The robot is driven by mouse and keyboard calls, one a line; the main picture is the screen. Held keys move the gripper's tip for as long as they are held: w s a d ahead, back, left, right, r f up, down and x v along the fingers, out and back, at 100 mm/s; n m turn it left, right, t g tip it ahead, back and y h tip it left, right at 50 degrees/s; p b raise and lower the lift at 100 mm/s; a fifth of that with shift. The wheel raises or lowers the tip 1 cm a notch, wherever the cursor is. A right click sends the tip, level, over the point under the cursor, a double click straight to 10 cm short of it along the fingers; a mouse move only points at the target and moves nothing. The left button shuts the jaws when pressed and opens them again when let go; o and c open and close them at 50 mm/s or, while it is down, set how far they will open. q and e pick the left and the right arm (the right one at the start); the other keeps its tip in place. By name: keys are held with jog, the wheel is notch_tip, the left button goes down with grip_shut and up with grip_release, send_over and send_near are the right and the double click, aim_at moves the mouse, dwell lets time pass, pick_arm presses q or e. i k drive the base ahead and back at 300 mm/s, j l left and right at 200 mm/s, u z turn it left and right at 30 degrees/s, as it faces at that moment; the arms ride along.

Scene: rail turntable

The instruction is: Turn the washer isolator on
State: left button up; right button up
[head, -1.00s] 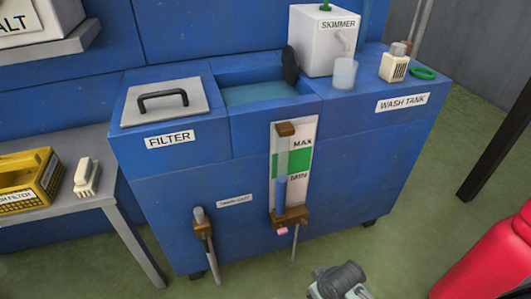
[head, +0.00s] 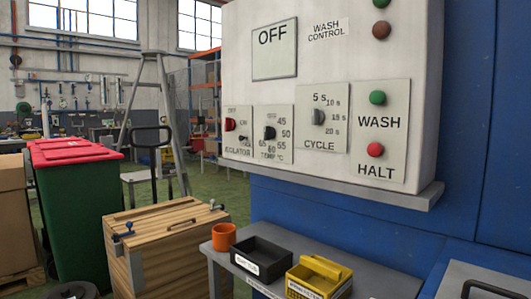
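The washer isolator (head: 230,125) is a red knob on a pale plate at the left end of the white wash control box (head: 405,25). Its plate is marked ISOLATOR, with small lettering that seems to read OFF and ON. The knob is small and its setting is hard to tell. A small dark part sits beside it. The display (head: 275,48) on the box reads OFF. Neither of my grippers is in this view.
Temperature (head: 269,132) and cycle (head: 318,117) knobs and green WASH (head: 377,97) and red HALT (head: 375,150) buttons share the panel. Below stand an orange mug (head: 223,237), a black tray (head: 262,258) and a yellow basket (head: 318,277). A wooden crate (head: 165,240) stands left.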

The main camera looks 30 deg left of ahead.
aim_at(230, 124)
jog(key=u, duration=1.15)
jog(key=i+j+z, duration=0.1)
jog(key=z, duration=0.3)
jog(key=i+j+z, duration=0.1)
jog(key=j+z, duration=0.25)
jog(key=z, duration=0.4)
jog(key=i+j+z, duration=0.15)
jog(key=j, duration=0.45)
jog(key=j+z, duration=0.2)
jog(key=j, duration=0.4)
